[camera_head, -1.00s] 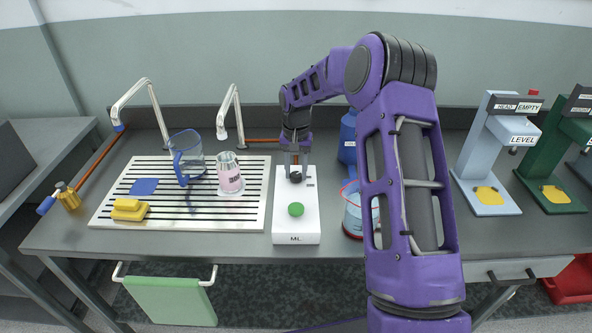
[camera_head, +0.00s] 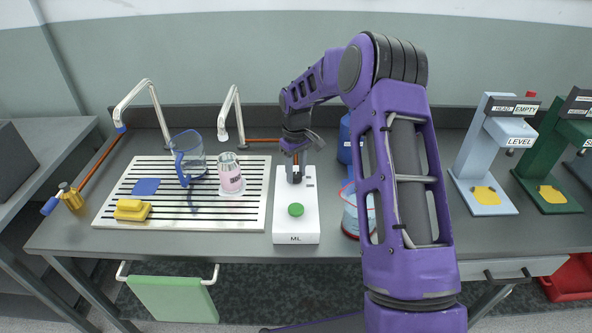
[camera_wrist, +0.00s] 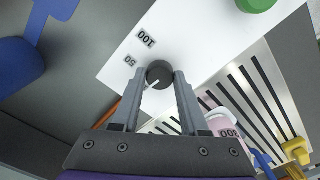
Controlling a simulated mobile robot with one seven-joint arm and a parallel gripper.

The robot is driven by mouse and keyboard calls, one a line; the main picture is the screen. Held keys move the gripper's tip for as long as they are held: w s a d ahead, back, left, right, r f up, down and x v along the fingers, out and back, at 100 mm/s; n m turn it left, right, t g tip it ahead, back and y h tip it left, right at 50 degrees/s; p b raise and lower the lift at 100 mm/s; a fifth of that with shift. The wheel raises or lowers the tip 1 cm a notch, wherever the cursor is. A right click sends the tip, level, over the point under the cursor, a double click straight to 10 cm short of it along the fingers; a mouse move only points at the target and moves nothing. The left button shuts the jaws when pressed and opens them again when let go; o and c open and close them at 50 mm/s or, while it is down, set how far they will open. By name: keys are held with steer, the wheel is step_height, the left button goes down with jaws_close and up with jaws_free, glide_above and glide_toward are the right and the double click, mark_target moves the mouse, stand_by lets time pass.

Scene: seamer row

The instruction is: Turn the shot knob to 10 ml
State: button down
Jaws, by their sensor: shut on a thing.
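The white dispenser box (camera_head: 283,228) stands mid-bench with a green button (camera_head: 296,209) and an "ML" label on its front. Its dark round shot knob (camera_wrist: 159,72) shows in the wrist view with a pale pointer line towards the lower left. The printed marks "50" and "100" are readable left of and above the knob; other marks are hidden or out of view. My gripper (camera_wrist: 160,79) is shut on the knob, one finger on each side. In the head view my gripper (camera_head: 295,172) points down at the box's rear part and largely hides the knob.
A clear container (camera_head: 349,215) with a red base stands close on the right, partly behind my arm.

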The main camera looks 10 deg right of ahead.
mark_target(296, 175)
steer(key=shift+r+n, duration=0.1)
steer(key=shift+n, duration=0.4)
steer(key=shift+c, duration=2.1)
jaws_free()
step_height(296, 175, up, 17)
steer(key=p, duration=0.1)
steer(key=shift+r, duration=0.2)
